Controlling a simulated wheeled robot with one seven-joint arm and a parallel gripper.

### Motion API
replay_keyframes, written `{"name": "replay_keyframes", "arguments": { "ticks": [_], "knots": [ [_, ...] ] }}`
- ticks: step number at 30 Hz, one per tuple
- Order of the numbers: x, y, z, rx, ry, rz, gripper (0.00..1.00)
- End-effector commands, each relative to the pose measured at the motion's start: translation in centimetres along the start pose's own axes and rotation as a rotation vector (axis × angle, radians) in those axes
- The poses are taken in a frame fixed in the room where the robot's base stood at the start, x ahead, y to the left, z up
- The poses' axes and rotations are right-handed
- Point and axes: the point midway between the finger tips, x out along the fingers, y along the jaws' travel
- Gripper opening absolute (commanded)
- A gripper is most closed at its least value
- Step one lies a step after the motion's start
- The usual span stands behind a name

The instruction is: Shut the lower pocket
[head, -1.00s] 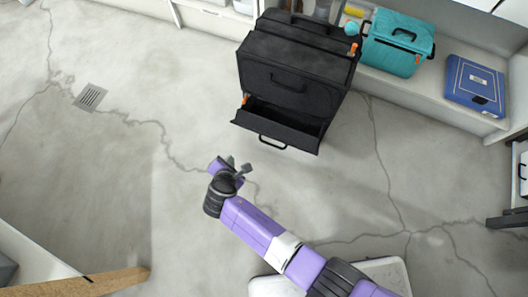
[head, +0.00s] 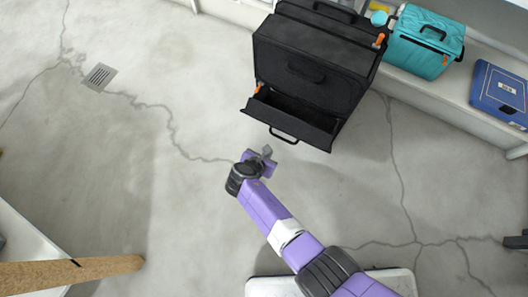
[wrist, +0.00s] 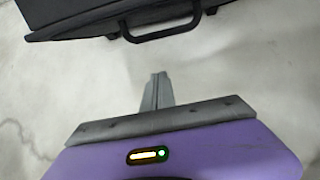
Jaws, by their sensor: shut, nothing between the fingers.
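The lower pocket (head: 290,121) is at the bottom front of a black bag-like case (head: 312,62). Its flap is tilted outward and open, with a dark gap behind it and a black handle (head: 284,135) on its front edge. In the wrist view the flap's handle (wrist: 165,33) shows at the top, ahead of my fingers. My gripper (head: 266,152) is shut and empty, just in front of and below the flap, apart from it. In the wrist view the fingers of my gripper (wrist: 157,92) are together, pointing toward the flap.
A teal case (head: 425,42) and a blue box (head: 500,92) sit on a low pale shelf (head: 460,88) at the right. A wooden beam (head: 70,272) juts in at the lower left. The floor around my gripper is clear, with a drain grate (head: 98,77).

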Motion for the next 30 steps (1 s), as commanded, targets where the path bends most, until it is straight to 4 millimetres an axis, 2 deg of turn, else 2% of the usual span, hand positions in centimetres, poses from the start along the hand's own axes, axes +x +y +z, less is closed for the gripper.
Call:
{"name": "replay_keyframes", "arguments": {
  "ticks": [1, 3, 6, 12, 30],
  "knots": [
    [1.3, 0.1, -0.3, 0.002, 0.000, 0.000, 0.00],
    [2.2, 0.0, -0.3, 0.004, 0.001, 0.000, 0.00],
    [2.0, 0.1, 1.8, 0.006, -0.001, 0.001, 0.00],
    [2.4, 0.1, 3.5, 0.003, 0.000, 0.002, 0.00],
    [2.1, 0.0, 4.4, 0.003, 0.016, 0.001, 0.00]
  ]
}}
